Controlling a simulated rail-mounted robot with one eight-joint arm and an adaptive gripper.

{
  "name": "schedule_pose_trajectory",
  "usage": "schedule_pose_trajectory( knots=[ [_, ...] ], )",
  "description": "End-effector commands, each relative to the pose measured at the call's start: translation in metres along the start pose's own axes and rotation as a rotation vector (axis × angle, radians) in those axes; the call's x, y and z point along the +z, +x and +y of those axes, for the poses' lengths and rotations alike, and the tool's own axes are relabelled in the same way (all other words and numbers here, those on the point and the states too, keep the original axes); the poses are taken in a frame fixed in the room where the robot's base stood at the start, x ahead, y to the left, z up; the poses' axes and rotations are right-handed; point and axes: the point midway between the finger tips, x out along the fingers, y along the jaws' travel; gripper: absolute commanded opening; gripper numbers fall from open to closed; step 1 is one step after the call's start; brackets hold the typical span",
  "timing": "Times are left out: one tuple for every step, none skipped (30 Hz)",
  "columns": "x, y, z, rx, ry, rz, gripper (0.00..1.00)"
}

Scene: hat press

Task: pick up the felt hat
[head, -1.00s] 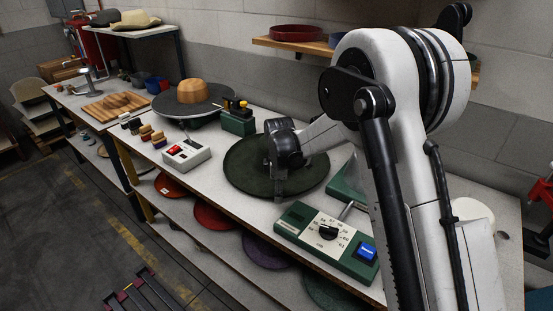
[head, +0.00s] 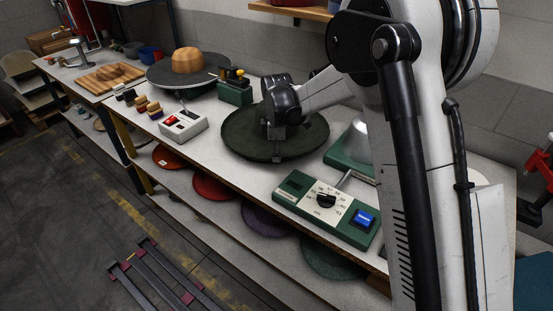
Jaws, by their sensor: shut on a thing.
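The felt hat (head: 245,137) shows in the head view as a wide, dark green, nearly flat round shape over the middle of the bench. My gripper (head: 277,151) reaches over it from the right, and its fingers are shut on the hat at the near part of the brim. The hat's middle and part of its far side are hidden behind my gripper and wrist. Whether the hat's underside is clear of the bench top is hard to tell.
A green control box (head: 325,208) with a dial and blue button stands in front on the right. A red-buttoned white box (head: 182,127) is at the left. A wooden hat block (head: 188,60) stands on a dark round plate behind. Coloured felts (head: 215,186) lie on the lower shelf.

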Motion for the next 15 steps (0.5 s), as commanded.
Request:
schedule_pose_trajectory(
  knots=[
    [0.0,-0.012,-0.001,0.0,0.0,0.0,0.0],
    [-0.007,-0.014,-0.007,0.0,-0.004,0.0,0.0],
    [-0.014,-0.019,-0.015,0.0,-0.005,0.0,0.0],
    [-0.018,-0.023,-0.02,0.0,-0.004,0.0,0.0],
    [-0.023,-0.028,-0.025,0.0,-0.005,0.0,0.0],
    [-0.03,-0.033,-0.032,0.0,-0.006,0.0,0.0],
    [-0.034,-0.037,-0.036,0.0,-0.005,0.0,0.0],
    [-0.038,-0.041,-0.041,0.0,-0.004,0.0,0.0],
    [-0.044,-0.046,-0.047,0.0,-0.005,0.0,0.0],
    [-0.048,-0.049,-0.052,0.0,-0.004,0.0,0.0],
    [-0.051,-0.053,-0.056,0.0,-0.003,0.0,0.0],
    [-0.056,-0.057,-0.06,0.0,-0.004,0.0,0.0],
    [-0.06,-0.06,-0.064,0.0,-0.004,0.0,0.0],
    [-0.063,-0.063,-0.067,0.0,-0.003,0.0,0.0],
    [-0.066,-0.066,-0.071,0.0,-0.002,0.0,0.0]
  ],
)
